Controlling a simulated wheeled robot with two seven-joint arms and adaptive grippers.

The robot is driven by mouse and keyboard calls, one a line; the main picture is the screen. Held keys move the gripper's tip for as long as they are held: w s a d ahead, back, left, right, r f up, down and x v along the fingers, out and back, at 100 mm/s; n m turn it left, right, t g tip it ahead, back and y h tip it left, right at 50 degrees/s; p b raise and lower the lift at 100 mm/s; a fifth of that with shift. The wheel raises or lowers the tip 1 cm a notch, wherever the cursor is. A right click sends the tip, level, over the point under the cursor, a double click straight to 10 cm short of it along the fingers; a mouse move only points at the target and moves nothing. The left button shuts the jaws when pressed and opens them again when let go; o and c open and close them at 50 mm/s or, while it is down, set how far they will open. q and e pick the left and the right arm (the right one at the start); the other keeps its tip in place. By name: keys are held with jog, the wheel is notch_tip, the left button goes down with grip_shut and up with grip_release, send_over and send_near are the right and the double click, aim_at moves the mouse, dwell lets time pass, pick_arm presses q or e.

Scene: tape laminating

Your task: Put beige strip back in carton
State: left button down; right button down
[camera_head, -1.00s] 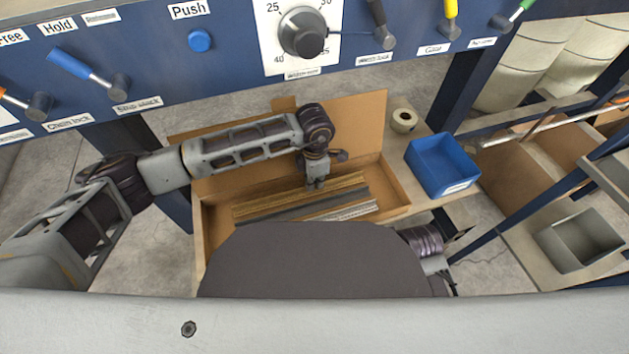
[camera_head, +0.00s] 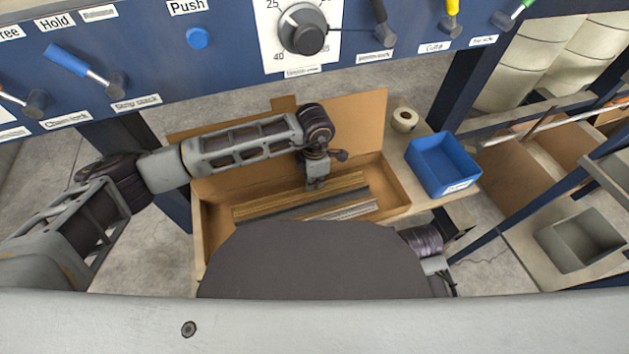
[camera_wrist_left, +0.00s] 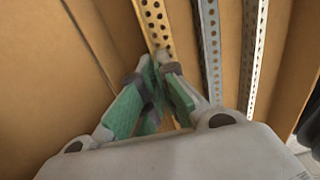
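The beige strip (camera_wrist_left: 153,22) is long, narrow and perforated. In the left wrist view it runs from the top edge down to my left fingertips. In the head view it lies lengthwise inside the open cardboard carton (camera_head: 398,188), along the far side of the other strips (camera_head: 345,209). My left gripper (camera_head: 316,186) reaches down into the carton. In the left wrist view its green-padded fingers (camera_wrist_left: 158,66) are close together on the strip, which shows between them. The exact contact is partly hidden.
The carton's raised back flap (camera_head: 355,125) stands behind my left arm. A tape roll (camera_head: 404,120) and a blue bin (camera_head: 443,164) stand right of the carton. A grey bin (camera_head: 580,240) is farther right. The machine's blue panel (camera_head: 150,60) spans the back.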

pick_arm(q)
jog(key=shift+f, duration=0.1)
dwell(0.5)
dwell(0.3)
jog(key=c, duration=1.6)
grip_release()
jog(key=shift+o, duration=0.2)
jog(key=shift+r+p, duration=1.55)
jog(key=shift+r, duration=1.5)
